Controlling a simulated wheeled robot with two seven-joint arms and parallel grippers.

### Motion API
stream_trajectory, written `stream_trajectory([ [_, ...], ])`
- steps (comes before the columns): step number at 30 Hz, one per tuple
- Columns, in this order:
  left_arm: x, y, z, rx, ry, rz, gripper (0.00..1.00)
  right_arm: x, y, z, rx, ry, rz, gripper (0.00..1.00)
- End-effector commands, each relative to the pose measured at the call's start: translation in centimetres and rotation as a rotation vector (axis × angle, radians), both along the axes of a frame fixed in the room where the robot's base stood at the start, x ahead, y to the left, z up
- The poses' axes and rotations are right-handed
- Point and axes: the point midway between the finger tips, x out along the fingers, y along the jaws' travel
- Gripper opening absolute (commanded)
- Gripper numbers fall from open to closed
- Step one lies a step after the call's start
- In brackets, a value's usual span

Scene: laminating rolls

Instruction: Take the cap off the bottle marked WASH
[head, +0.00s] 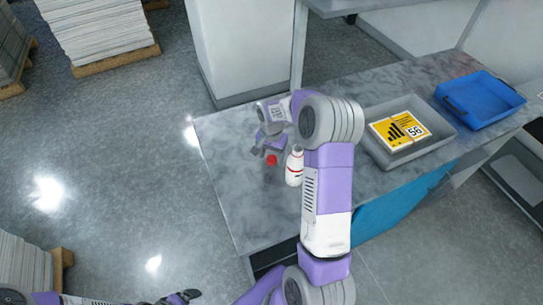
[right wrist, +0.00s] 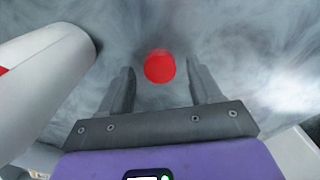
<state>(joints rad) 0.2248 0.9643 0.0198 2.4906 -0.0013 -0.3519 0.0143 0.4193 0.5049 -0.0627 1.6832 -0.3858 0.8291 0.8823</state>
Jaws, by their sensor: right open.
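A white bottle (head: 294,168) with a red mark stands on the grey marbled table; its lettering is too small to read. It also fills the left of the right wrist view (right wrist: 40,85). A round red cap (head: 272,160) is beside the bottle, apart from it, and appears to lie on the tabletop. In the right wrist view the cap (right wrist: 159,66) shows between and just beyond the fingertips. My right gripper (head: 264,148) is open and empty, close above the cap. My left gripper (head: 188,296) is low at the bottom edge, away from the table, its jaws unclear.
A grey tray (head: 440,148) holding yellow cards marked 56 (head: 398,131) stands right of my right arm. A blue tray (head: 481,122) is farther right. The table (head: 235,185) is bare left of the bottle. Pallets of stacked sheets (head: 98,30) stand on the floor.

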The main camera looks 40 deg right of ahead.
Motion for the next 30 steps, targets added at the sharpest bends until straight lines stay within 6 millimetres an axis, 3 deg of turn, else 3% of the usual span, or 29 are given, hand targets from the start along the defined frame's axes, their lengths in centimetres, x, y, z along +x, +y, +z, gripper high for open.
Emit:
stream_trajectory([
  [9,0.0,0.0,0.9,0.0,0.0,0.0,0.95,0.1,0.0,7.1,-0.003,-0.006,0.0,0.64],
  [13,0.0,0.0,1.2,0.0,0.0,0.0,0.95,0.1,0.0,9.3,0.0,-0.004,0.0,0.64],
  [18,0.0,0.0,1.3,0.0,0.0,0.0,0.95,0.1,0.0,10.8,0.0,-0.002,0.001,0.64],
  [26,0.0,0.0,1.3,0.0,0.0,0.0,0.95,0.0,0.0,11.0,0.0,-0.001,0.0,0.64],
  [30,0.0,0.0,2.5,0.0,0.0,0.0,0.95,0.0,0.0,12.3,0.0,-0.001,0.0,0.64],
])
